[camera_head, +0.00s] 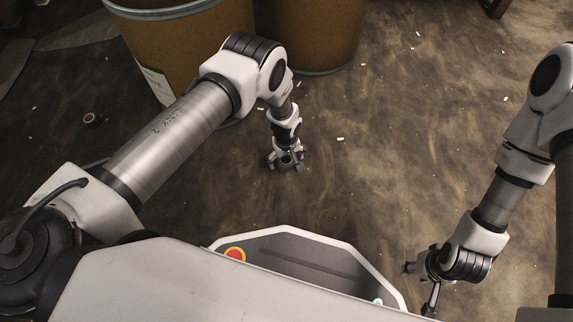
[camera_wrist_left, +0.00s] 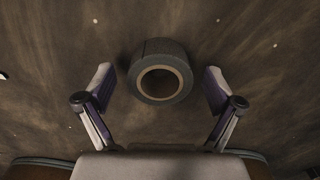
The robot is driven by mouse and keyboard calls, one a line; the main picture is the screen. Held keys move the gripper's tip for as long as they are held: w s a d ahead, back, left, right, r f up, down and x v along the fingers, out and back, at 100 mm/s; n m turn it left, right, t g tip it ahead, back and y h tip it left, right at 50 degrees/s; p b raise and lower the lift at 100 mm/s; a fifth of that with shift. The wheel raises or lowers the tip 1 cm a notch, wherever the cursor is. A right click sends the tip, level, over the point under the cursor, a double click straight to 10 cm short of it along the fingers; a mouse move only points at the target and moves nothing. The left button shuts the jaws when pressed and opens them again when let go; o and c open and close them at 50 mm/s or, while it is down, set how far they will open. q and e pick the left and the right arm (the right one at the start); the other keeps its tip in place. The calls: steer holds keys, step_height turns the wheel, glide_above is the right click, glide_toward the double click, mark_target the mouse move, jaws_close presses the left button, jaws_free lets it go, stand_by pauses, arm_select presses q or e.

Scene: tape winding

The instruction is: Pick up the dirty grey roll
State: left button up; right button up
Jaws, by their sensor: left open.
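The dirty grey roll (camera_wrist_left: 160,49) shows in the left wrist view, upper middle. It is a dark grey ring with a tan inner core, on the brown floor. My left gripper (camera_head: 286,165) points down at the floor in the head view. In the left wrist view its two fingers (camera_wrist_left: 160,84) are spread, one on each side of the roll, with a gap on both sides. In the head view the gripper hides most or all of this roll. My right gripper (camera_head: 419,286) is at the lower right with its fingers apart and nothing visible between them.
Two brown drums, a left one (camera_head: 182,45) and a right one (camera_head: 312,30), stand behind the left gripper. Another small dark roll (camera_head: 91,118) lies on the floor at the left. White scraps dot the floor. The middle right floor is clear.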

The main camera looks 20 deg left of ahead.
arm_select(q)
steer(key=shift+r, duration=0.1)
steer(key=c, duration=1.2)
steer(key=shift+c, duration=0.2)
